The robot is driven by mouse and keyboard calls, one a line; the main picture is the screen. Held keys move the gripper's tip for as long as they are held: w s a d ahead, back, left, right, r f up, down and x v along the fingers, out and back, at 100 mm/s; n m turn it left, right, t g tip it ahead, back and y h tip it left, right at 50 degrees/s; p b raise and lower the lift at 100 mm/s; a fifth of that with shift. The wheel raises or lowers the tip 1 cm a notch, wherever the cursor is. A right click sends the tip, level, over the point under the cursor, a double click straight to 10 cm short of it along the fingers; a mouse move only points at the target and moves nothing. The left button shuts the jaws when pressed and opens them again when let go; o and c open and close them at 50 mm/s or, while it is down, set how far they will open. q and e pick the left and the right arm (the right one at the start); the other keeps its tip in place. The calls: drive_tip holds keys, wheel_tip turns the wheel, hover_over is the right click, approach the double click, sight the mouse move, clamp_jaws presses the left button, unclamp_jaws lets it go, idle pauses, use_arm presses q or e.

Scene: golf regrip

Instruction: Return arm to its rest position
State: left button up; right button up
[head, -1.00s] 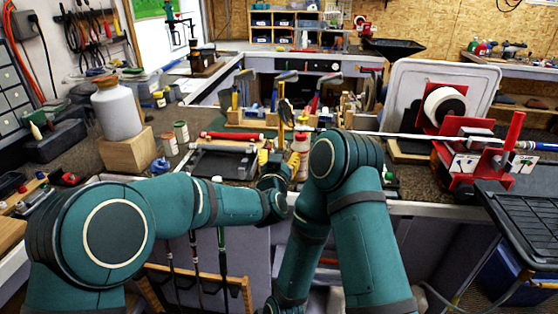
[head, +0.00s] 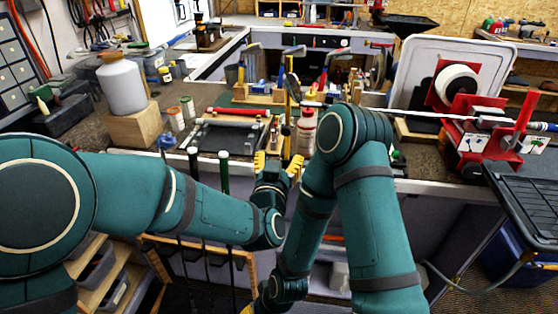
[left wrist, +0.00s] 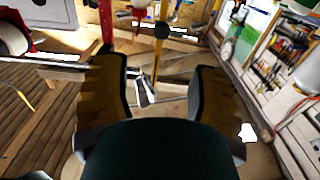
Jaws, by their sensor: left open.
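My left gripper (head: 278,165) is open, its yellow fingers apart and pointing up, in front of the workbench's front edge. In the left wrist view its two fingers (left wrist: 157,92) stand wide apart with nothing held between them. My right arm (head: 345,170) is folded, with its elbow up in the middle of the head view. My right gripper (head: 250,309) is mostly cut off by the bottom edge, so its fingers cannot be read. A golf club shaft (head: 420,112) lies across the red clamp stand (head: 476,130) on the right of the bench.
A grey jug (head: 122,86) sits on a wooden block at left. Clubs with dark and green grips (head: 223,170) stand upright in a wooden rack (head: 215,252) below the bench front. A black tray (head: 530,190) is at right.

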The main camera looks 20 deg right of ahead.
idle(0.4)
use_arm(q)
drive_tip(key=a+f+n+g+y, duration=0.4)
drive_tip(key=a+f+g, duration=0.2)
drive_tip(key=a+f, duration=1.45)
drive_tip(key=s+a+f+n+g+y, duration=0.1)
drive_tip(key=s+a+f+n+g, duration=0.1)
drive_tip(key=s+a+f, duration=0.4)
drive_tip(key=s+a+f+n+g+y, duration=0.1)
drive_tip(key=s+a+f+g, duration=0.4)
drive_tip(key=s, duration=0.6)
wheel_tip(320, 180, down, 3)
drive_tip(key=shift+s+a+r+n, duration=0.1)
drive_tip(key=shift+s+a+n, duration=0.05)
drive_tip(key=shift+a+n, duration=0.75)
drive_tip(key=shift+a, duration=0.1)
